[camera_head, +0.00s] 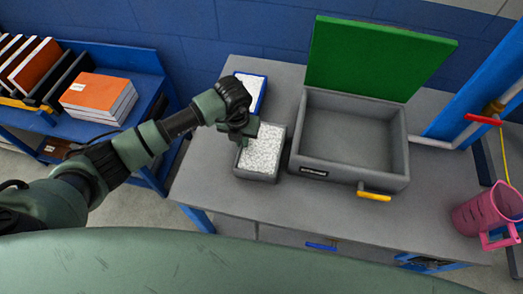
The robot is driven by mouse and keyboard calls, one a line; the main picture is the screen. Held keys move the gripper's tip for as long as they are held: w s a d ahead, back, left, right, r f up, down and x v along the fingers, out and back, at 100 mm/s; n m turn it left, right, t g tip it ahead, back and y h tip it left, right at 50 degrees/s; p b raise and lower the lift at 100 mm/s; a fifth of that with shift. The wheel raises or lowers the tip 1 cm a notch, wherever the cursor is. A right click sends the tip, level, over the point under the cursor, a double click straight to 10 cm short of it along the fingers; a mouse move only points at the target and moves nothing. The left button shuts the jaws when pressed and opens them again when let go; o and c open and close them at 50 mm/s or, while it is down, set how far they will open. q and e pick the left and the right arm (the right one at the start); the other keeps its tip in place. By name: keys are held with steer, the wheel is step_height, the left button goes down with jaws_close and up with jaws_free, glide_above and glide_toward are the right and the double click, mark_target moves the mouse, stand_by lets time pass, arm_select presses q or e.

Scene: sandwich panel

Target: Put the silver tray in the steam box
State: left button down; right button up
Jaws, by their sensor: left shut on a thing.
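The silver tray (257,176) is a grey rectangular tray full of white granules, near the middle of the workbench, just left of the steam box. My left gripper (247,130) is shut on its far left rim. I cannot tell whether the tray is lifted off the bench. The steam box (345,170) is a grey box with a yellow front handle. Its green lid (375,60) stands open at the back and the inside looks empty. My right gripper is not in view.
A blue-rimmed tray of white granules (252,88) lies behind my left gripper. A pink jug (487,215) stands at the bench's right edge. Blue posts and a red valve handle (483,119) are at the right. A blue rack with panels (98,98) stands at the left.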

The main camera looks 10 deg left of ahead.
arm_select(q)
steer(key=shift+r, duration=0.1)
stand_by(0.3)
steer(key=shift+r, duration=0.15)
steer(key=shift+w+r, duration=0.1)
steer(key=shift+r, duration=0.75)
step_height(320, 180, up, 18)
steer(key=b, duration=0.4)
stand_by(0.4)
